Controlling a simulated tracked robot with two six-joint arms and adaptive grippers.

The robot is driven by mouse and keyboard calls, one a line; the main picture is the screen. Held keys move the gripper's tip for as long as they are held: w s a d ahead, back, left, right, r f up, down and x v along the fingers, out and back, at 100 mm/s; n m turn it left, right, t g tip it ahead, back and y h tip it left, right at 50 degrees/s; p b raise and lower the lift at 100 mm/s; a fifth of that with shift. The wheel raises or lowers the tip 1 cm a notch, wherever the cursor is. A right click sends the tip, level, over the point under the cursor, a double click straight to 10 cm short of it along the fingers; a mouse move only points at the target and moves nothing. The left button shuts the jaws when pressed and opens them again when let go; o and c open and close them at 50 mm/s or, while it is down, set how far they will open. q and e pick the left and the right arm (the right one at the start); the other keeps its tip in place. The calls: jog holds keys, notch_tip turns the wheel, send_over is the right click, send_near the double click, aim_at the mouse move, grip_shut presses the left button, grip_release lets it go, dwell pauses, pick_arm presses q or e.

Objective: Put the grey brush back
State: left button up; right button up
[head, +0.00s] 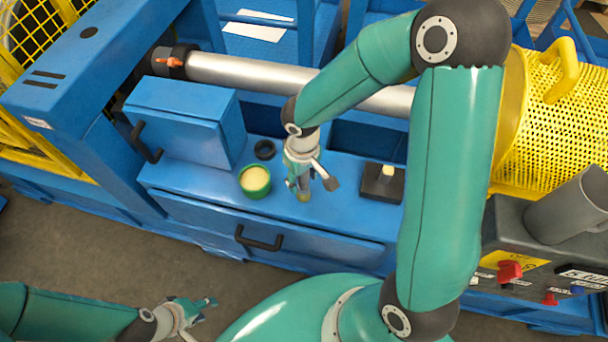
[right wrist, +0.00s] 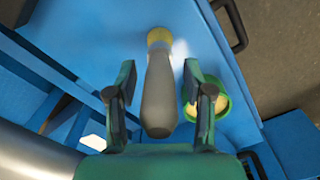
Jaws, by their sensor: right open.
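The grey brush (right wrist: 160,95) shows in the right wrist view, with a thick grey handle and a yellowish bristle end (right wrist: 159,37). Its handle lies between the two spread fingers of my right gripper (right wrist: 160,82), with a visible gap on each side. In the head view my right gripper (head: 302,183) is low over the blue bench top and hides most of the brush. I cannot tell whether the brush touches the bench. My left gripper (head: 193,312) is at the lower left, over the floor and away from the bench; its jaw state is unclear.
A black block (head: 381,184) with a pale piece on top stands to the right. A blue cabinet (head: 185,120) and a metal shaft (head: 260,76) bound the bench.

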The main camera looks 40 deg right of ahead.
jog(key=shift+r, duration=0.45)
notch_tip(320, 180, up, 11)
jog(key=shift+r+p, duration=0.2)
jog(key=shift+p, duration=0.6)
pick_arm(q)
jog(key=shift+r, duration=0.8)
